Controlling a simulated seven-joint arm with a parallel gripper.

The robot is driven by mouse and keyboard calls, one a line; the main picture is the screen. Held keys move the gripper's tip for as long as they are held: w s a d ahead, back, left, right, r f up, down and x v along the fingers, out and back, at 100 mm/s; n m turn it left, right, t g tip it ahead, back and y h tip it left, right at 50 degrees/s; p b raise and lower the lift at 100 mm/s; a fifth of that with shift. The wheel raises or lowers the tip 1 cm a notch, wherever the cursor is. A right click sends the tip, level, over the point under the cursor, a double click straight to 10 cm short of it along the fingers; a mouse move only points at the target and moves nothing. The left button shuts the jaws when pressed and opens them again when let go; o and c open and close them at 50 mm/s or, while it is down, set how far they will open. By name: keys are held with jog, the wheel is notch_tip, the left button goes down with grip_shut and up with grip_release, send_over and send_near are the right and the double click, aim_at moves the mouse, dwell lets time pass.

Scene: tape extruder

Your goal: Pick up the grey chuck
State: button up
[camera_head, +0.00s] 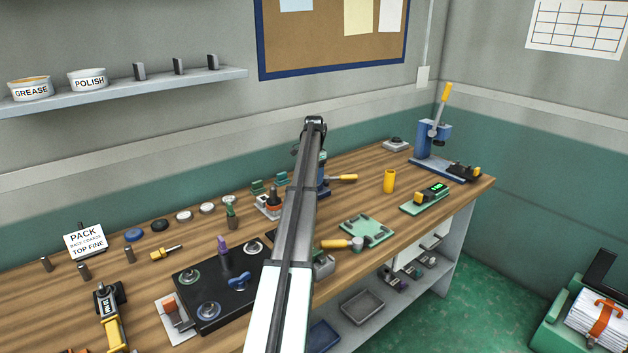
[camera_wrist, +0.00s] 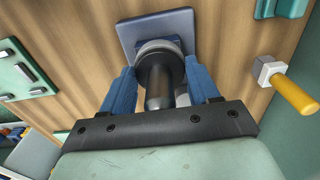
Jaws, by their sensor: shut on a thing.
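In the wrist view, a dark grey cylindrical piece, which looks like the grey chuck (camera_wrist: 159,88), sits between the two blue fingers of my gripper (camera_wrist: 160,70). My gripper is shut on it. A lighter rounded rim shows at its far end, in front of a blue-grey square plate (camera_wrist: 128,36). I cannot tell whether the chuck touches that plate. In the head view, my own arm hides the gripper and the chuck.
Beside the gripper in the wrist view is a yellow handle (camera_wrist: 296,95) with a pale block. The bench holds a black board (camera_head: 215,318), a green plate (camera_head: 375,230), a yellow cup (camera_head: 389,181) and a blue lever press (camera_head: 434,140). Bare wood shows between them.

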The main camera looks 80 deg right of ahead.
jog(key=shift+r, duration=0.1)
notch_tip(320, 180, up, 8)
jog(key=shift+f, duration=0.15)
jog(key=w+a, duration=0.5)
jog(key=w, duration=0.4)
jog(key=w+a, duration=0.5)
jog(key=w, duration=0.4)
jog(key=shift+a, duration=0.15)
jog(key=shift+f, duration=0.1)
jog(key=shift+f, duration=0.1)
